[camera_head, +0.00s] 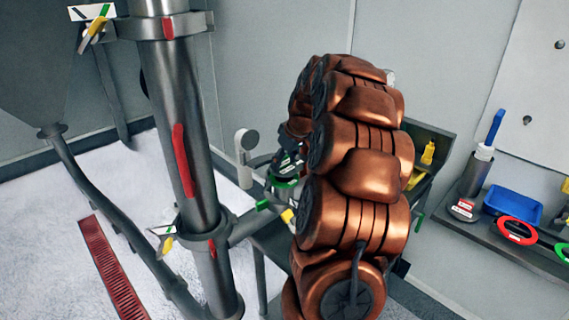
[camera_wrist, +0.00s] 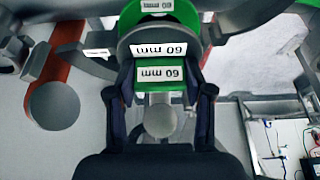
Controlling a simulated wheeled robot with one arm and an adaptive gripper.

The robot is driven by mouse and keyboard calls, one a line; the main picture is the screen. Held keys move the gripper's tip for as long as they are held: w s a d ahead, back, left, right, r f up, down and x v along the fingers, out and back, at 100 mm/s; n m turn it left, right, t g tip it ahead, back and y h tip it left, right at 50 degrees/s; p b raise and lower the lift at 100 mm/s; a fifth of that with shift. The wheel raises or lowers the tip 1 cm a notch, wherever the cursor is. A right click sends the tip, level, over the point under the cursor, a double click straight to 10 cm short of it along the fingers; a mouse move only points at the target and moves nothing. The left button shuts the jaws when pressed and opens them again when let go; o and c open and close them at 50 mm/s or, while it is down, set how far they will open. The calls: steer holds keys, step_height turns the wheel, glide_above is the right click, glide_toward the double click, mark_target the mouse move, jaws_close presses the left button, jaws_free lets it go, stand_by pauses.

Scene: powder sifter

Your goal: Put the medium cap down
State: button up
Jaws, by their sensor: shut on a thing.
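In the wrist view my gripper (camera_wrist: 164,97) has its two dark fingers closed on either side of a cap (camera_wrist: 160,117) with a grey round knob and green parts. Labels reading "60 mm" appear upside down on white and green at the cap. Beyond it, at the top of the view, is a green and grey part (camera_wrist: 157,6) with another "60 mm" label. Whether the cap touches this part I cannot tell. In the head view my gripper (camera_head: 288,163) is largely hidden behind my copper arm, above a green-rimmed part (camera_head: 283,183).
A steel pipe column (camera_head: 185,130) with coloured handles stands left of my arm. A shelf (camera_head: 510,254) at right holds a blue tray (camera_head: 512,207) and a red ring (camera_head: 517,230). A red floor grate (camera_head: 110,270) lies at lower left.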

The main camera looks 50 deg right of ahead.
steer(key=shift+f+p, duration=0.4)
steer(key=shift+f, duration=0.6)
steer(key=shift+f+b, duration=0.35)
steer(key=shift+b, duration=0.1)
steer(key=o, duration=1.3)
steer(key=shift+r, duration=0.15)
steer(key=shift+r+p, duration=0.25)
steer(key=shift+p, duration=0.25)
steer(key=b+v, duration=0.4)
steer(key=v, duration=0.8)
steer(key=shift+a, duration=0.1)
